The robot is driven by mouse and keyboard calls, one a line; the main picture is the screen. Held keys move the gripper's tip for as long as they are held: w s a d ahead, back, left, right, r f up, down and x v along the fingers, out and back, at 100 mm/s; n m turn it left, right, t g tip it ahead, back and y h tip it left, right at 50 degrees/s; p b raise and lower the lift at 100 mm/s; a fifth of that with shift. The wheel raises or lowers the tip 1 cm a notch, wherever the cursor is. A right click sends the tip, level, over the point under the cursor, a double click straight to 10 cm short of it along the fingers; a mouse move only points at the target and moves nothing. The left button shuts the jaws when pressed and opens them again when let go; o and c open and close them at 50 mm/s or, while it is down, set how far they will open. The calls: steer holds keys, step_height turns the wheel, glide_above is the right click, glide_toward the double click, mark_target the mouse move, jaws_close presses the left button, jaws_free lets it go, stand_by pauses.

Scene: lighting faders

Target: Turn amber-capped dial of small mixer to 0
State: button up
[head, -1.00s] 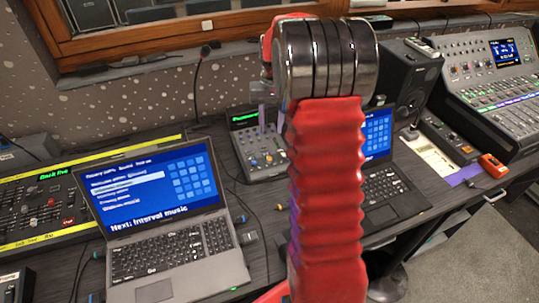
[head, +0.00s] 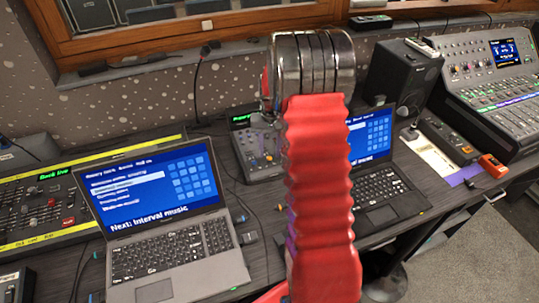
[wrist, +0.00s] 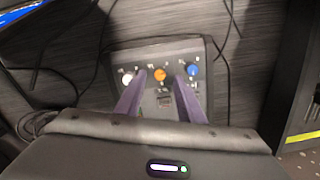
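The small mixer (head: 257,162) stands on the dark desk behind the two laptops in the head view, partly hidden by my red arm. In the wrist view the small mixer (wrist: 190,50) shows a row of dials: white-capped (wrist: 127,78), amber-capped (wrist: 160,75) and blue-capped (wrist: 192,70). My gripper (wrist: 160,76) is open, its two purple fingers apart. In the picture the fingertips lie on either side of the amber-capped dial, with gaps showing. I cannot tell their height above the panel. The dial's pointer is too small to read.
A left laptop (head: 165,215) and a right laptop (head: 380,180) stand near the mixer. A speaker (head: 405,85) and a large console (head: 500,85) are at the right, a yellow-edged console (head: 45,205) at the left. Cables lie around the mixer.

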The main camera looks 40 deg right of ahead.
mark_target(269, 160)
steer(key=shift+f, duration=1.3)
jaws_close()
